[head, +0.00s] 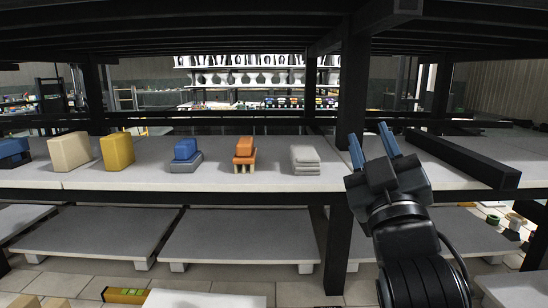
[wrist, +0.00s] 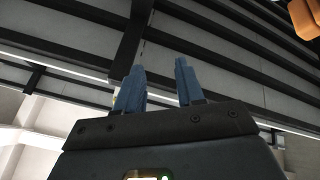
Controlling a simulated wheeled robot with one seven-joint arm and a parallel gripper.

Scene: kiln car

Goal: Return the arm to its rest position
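My gripper (head: 370,145) is at the right of the head view, raised in front of the kiln car's middle shelf (head: 350,178), next to a black upright post (head: 340,235). Its two blue fingers point up and stand apart with nothing between them. In the wrist view my gripper (wrist: 157,88) also shows its blue fingers apart and empty, with dark beams and panels behind them. My arm rises from the lower right of the head view.
On the middle shelf stand a cream block (head: 69,151), a yellow block (head: 117,151), a blue-and-grey stack (head: 186,156), an orange stack (head: 245,153) and grey slabs (head: 305,160). A black beam (head: 465,160) lies right of my gripper. The dark frame (head: 230,28) spans overhead.

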